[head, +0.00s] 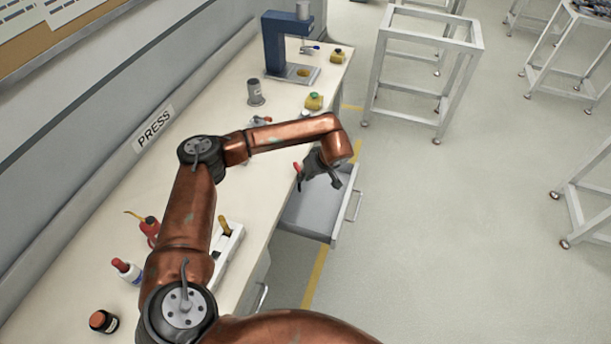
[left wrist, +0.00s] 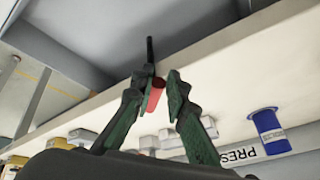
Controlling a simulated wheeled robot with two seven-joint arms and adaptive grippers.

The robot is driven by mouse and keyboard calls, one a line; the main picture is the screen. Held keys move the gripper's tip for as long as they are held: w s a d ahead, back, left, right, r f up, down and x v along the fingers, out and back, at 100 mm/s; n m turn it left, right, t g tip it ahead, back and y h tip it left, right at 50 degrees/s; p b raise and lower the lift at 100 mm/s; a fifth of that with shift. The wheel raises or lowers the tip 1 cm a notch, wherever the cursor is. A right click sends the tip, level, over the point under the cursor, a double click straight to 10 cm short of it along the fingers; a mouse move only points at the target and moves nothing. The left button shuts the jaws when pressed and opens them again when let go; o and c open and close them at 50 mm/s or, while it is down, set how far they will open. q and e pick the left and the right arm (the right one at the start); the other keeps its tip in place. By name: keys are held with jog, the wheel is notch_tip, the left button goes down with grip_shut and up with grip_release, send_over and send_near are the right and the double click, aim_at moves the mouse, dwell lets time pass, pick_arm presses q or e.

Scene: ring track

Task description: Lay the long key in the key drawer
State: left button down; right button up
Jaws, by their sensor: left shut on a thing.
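In the left wrist view the fingers (left wrist: 160,92) close around the red part, and the key's thin black shaft (left wrist: 149,50) sticks out past the tips. The drawer's grey inside (left wrist: 75,35) also shows there at upper left. The key is held above the drawer; its far end is hard to make out in the head view. My right gripper is out of view.
The bench top (head: 120,225) carries a blue press (head: 277,45), a grey cylinder (head: 254,92), a red oil can (head: 150,228), a white bottle (head: 128,270) and a white tray (head: 226,250). A metal frame stand (head: 375,75) stands beyond the drawer.

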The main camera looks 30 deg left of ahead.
pick_arm(q)
jog(key=c, duration=1.9)
grip_release()
jog(key=shift+r, duration=0.1)
jog(key=p+v, duration=0.1)
jog(key=v, duration=1.1)
jog(key=shift+r+p, duration=0.4)
jog(key=shift+r, duration=0.1)
jog(key=shift+a, duration=0.1)
